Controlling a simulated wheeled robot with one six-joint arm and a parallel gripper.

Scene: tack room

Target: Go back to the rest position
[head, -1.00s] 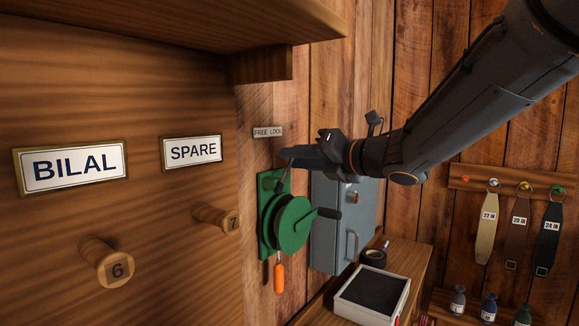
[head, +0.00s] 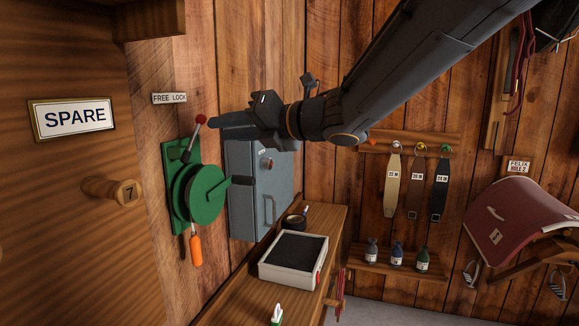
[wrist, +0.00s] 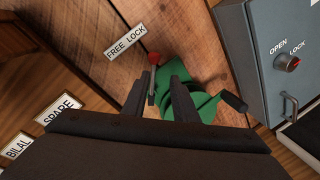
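My gripper (head: 212,122) is at the end of my arm, which reaches in from the upper right in the head view. In the wrist view its two fingers (wrist: 157,97) stand apart with nothing gripped between them. A green winch (head: 206,194) with a crank is fixed to the wall below and left of the gripper. Its lever has a red knob (head: 201,119), just left of the fingertips in the head view. In the wrist view the red knob (wrist: 154,58) and lever rod show beyond the gap between the fingers. Any contact cannot be told.
A grey wall cabinet (head: 245,200) is behind and below the gripper. A tray (head: 264,272) lies on the wooden bench. Straps (head: 415,186) and a saddle (head: 515,215) are at the right.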

